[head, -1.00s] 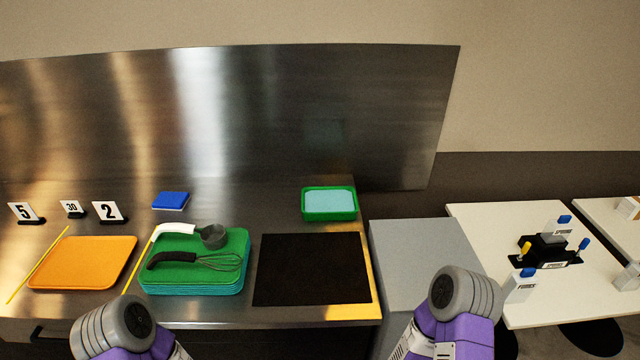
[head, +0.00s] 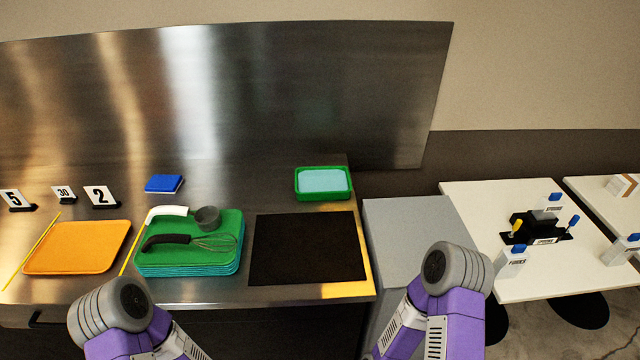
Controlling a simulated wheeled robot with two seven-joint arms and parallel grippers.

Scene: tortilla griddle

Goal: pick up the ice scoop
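The ice scoop (head: 207,217) has a dark grey cup and a white, bent handle that points left. It lies at the back of a stack of green trays (head: 187,258) on the steel counter. A whisk (head: 212,244) with a black handle lies in front of it on the same stack. Only my arm links show at the bottom of the view, one on the left and one on the right. Both grippers are out of the picture.
An orange tray (head: 77,247) is on the left, with a yellow stick on each side. A black griddle plate (head: 308,248) is right of the stack. Behind are a blue box (head: 164,183), a green tub (head: 323,196) and number signs (head: 100,196). White tables (head: 480,200) stand right.

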